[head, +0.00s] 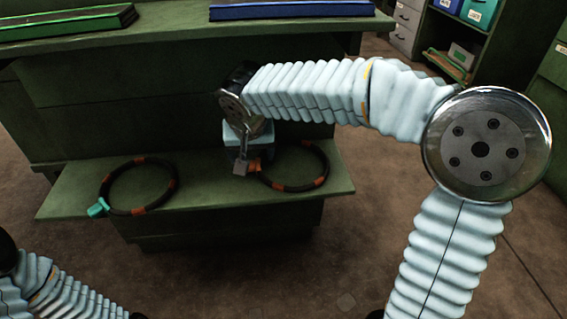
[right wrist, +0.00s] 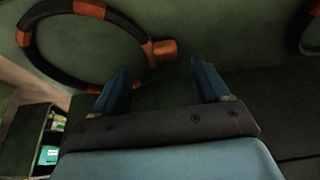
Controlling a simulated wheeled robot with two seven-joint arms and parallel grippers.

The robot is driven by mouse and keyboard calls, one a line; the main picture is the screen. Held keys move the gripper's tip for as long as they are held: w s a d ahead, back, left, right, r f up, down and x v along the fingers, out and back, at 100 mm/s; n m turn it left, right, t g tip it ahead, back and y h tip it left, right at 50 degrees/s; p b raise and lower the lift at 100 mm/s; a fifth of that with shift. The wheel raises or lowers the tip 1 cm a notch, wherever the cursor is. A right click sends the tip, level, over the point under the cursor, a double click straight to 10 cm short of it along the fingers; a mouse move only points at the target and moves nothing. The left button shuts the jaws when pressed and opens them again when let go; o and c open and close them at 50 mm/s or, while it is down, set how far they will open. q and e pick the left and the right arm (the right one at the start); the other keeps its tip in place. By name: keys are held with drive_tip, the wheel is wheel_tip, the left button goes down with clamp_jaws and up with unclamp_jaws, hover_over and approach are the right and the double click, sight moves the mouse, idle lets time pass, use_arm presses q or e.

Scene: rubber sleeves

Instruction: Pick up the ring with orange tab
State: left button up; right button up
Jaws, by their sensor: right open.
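The ring with the orange tab (head: 325,167) is black with orange bands and lies flat on the right part of the low green shelf. Its orange tab (head: 255,167) points left, close beside my right gripper (head: 241,166). In the right wrist view, the ring (right wrist: 33,50) fills the upper left. Its tab (right wrist: 165,49) shows just beyond the space between the two blue fingers of my open, empty right gripper (right wrist: 160,67). I cannot tell the height of the fingers above the shelf. My left arm shows at the lower left of the head view, but its gripper does not.
A similar ring (head: 173,184) with a teal tab (head: 97,208) lies at the left of the shelf (head: 215,190). The upper counter (head: 170,38) overhangs behind, with a green tray (head: 65,24) and a blue tray (head: 290,9). Shelf between the rings is mostly clear.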

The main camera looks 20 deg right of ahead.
sight(251, 164)
drive_tip(key=x, duration=0.3)
drive_tip(key=shift+w+a+f, duration=0.1)
drive_tip(key=shift+w+f, duration=0.05)
drive_tip(key=shift+f, duration=0.25)
drive_tip(key=shift+c, duration=0.2)
drive_tip(key=c, duration=1.1)
drive_tip(key=shift+r, duration=0.1)
drive_tip(key=shift+c, duration=0.2)
